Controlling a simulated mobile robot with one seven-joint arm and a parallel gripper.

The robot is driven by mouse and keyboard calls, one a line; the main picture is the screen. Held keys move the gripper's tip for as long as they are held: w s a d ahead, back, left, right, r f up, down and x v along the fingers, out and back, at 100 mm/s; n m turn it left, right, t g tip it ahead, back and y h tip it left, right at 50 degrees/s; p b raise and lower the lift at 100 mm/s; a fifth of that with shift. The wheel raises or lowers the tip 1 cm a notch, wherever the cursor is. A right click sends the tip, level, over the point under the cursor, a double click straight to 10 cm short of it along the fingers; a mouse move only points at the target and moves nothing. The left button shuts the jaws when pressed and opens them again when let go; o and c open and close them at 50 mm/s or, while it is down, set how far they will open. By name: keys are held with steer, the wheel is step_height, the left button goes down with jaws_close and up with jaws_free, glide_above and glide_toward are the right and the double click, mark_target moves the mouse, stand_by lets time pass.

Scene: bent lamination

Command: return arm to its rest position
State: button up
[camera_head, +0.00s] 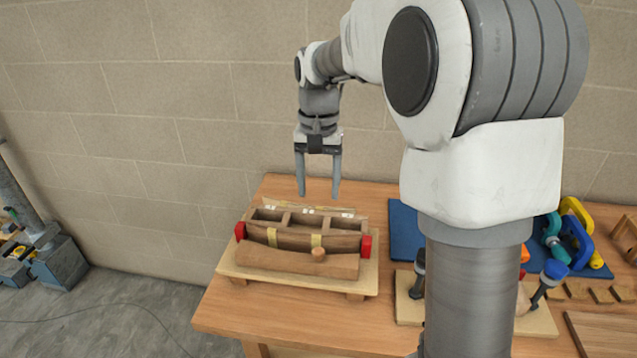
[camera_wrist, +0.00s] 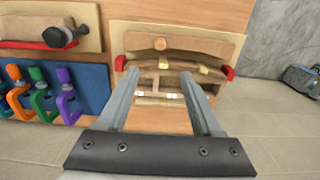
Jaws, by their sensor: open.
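My gripper (camera_head: 317,188) hangs from my arm above the back edge of the bent wooden form (camera_head: 337,265), with its two fingers pointing down. The fingers are apart with nothing between them. In the wrist view my gripper (camera_wrist: 158,97) shows its two fingers spread, and the form (camera_wrist: 205,46) lies beyond them. The form has a curved front block with a round peg, a divided part behind it, yellowish strips and a red piece at each end. It sits on a pale board (camera_head: 226,268) on the table. My arm covers part of the right side in the head view.
The wooden table (camera_head: 210,316) carries the form at its left. To the right are a blue mat (camera_head: 403,236), coloured clamps (camera_head: 577,240) and a board with dark-handled clamps (camera_head: 408,310). A block wall (camera_head: 180,120) stands behind. The floor left of the table is mostly clear.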

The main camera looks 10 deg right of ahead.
steer(key=shift+r, duration=0.15)
steer(key=s+r+n+t, duration=0.25)
steer(key=s+r, duration=0.35)
steer(key=s, duration=0.5)
steer(key=s+f+n+t, duration=0.2)
steer(key=s+t, duration=0.1)
steer(key=s, duration=0.9)
steer(key=shift+s+d, duration=0.2)
steer(key=shift+s, duration=0.2)
